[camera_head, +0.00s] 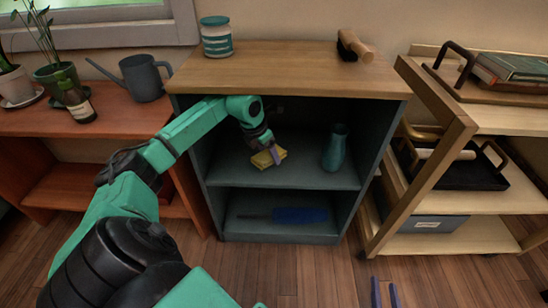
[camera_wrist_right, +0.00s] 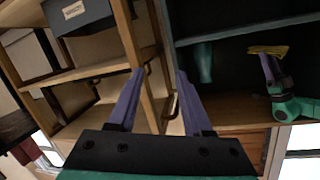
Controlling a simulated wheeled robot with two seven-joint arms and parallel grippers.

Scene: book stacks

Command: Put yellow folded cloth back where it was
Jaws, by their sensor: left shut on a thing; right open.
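The yellow folded cloth (camera_head: 264,160) is inside the dark cabinet, at the level of its middle shelf (camera_head: 295,176), left of a teal vase (camera_head: 335,150). My left gripper (camera_head: 272,154) reaches in from the cabinet's left front and is shut on the cloth. I cannot tell whether the cloth touches the shelf. The right wrist view, turned upside down, also shows the cloth (camera_wrist_right: 268,49) between my left fingers (camera_wrist_right: 270,66).
A blue item (camera_head: 300,215) lies on the cabinet's bottom shelf. A jar (camera_head: 216,38) and a brush (camera_head: 354,46) are on its wooden top. A wooden cart (camera_head: 430,245) stands close on the right, a reddish plant shelf (camera_head: 120,118) on the left.

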